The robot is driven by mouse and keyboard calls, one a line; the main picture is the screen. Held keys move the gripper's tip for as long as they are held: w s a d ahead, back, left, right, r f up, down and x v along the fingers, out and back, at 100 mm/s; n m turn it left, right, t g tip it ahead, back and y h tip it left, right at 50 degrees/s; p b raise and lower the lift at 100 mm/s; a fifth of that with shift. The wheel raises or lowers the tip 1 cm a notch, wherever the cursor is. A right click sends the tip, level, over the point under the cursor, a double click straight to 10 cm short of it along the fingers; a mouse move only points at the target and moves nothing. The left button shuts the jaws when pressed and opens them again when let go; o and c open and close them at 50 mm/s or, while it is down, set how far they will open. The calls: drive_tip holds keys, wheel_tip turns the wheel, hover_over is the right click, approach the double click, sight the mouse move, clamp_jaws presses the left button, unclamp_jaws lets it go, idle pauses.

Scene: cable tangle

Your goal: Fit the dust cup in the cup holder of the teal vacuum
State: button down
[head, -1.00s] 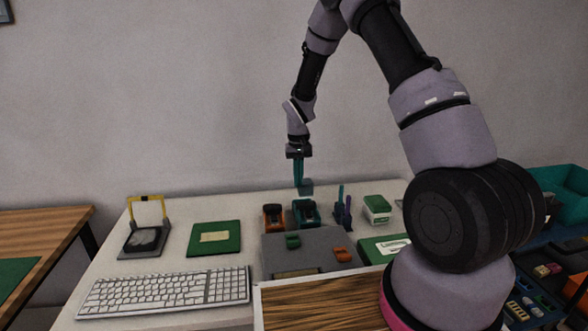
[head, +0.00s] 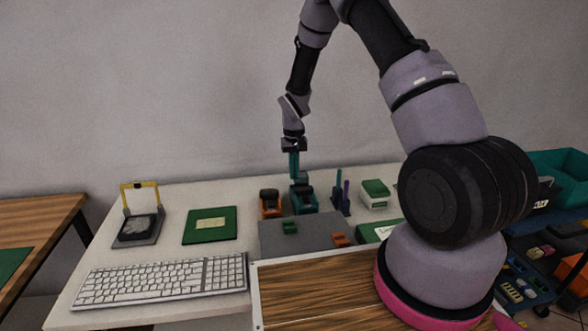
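The teal vacuum (head: 304,202) stands on the white table, just right of an orange vacuum (head: 270,204). My gripper (head: 295,170) points down over the teal vacuum. Its teal fingers appear shut on a small dark teal block, which looks like the dust cup (head: 301,179). The cup is just above the top rear of the teal vacuum; whether they touch is too small to tell. The cup holder cannot be made out from here.
A grey mat (head: 300,237) with a green piece (head: 289,227) and an orange piece (head: 340,240) lies in front of the vacuums. Purple and teal upright sticks (head: 341,195) and a green-topped box (head: 375,194) stand to the right. A keyboard (head: 160,280) lies at front left.

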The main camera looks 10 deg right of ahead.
sight(294, 181)
drive_tip(key=shift+f, duration=0.45)
idle(0.7)
drive_tip(key=shift+f, duration=0.8)
drive_tip(key=shift+f, duration=0.3)
drive_tip(key=shift+f, duration=0.5)
drive_tip(key=c, duration=1)
unclamp_jaws()
drive_tip(key=shift+r, duration=0.2)
drive_tip(key=shift+s+r, duration=0.1)
drive_tip(key=shift+r, duration=0.85)
